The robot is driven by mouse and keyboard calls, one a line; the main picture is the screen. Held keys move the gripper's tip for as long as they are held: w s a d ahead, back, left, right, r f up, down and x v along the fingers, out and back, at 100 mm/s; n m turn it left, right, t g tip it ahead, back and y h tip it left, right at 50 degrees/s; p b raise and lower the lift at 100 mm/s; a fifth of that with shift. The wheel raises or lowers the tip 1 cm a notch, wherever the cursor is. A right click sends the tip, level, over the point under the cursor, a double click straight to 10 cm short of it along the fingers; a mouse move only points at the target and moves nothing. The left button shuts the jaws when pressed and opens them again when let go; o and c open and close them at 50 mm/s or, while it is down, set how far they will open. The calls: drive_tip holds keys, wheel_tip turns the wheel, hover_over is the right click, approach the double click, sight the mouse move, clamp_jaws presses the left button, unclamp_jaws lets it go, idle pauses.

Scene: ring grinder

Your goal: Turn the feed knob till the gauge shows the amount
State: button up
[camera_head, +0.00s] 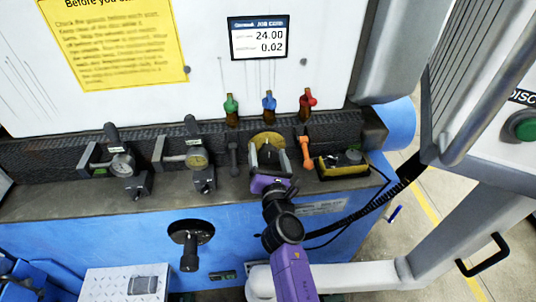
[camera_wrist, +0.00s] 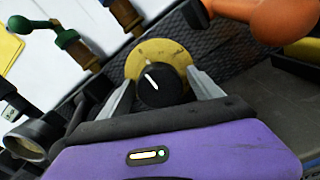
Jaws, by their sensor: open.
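The feed knob is a black round knob (camera_wrist: 159,86) with a white pointer line, set on a yellow dial plate (camera_wrist: 156,55). In the wrist view the line points to the upper left. The yellow plate also shows in the head view (camera_head: 268,141), above my gripper. My gripper (camera_head: 268,155) is open, with one finger on each side of the knob; I cannot tell whether they touch it. In the head view my gripper hides most of the knob. A job card (camera_head: 258,37) on the white panel reads 24.00 and 0.02. Round gauges (camera_head: 122,165) stand at the left; their readings are too small to tell.
Green (camera_head: 231,105), blue (camera_head: 269,102) and red (camera_head: 307,100) valve handles stand above the dial. An orange lever (camera_head: 306,151) is close on the right, with a yellow-and-black box (camera_head: 342,164) beyond it. A dark lever (camera_head: 233,157) stands just left.

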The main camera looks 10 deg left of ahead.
drive_tip(key=c, duration=1.4)
drive_tip(key=shift+o, duration=0.2)
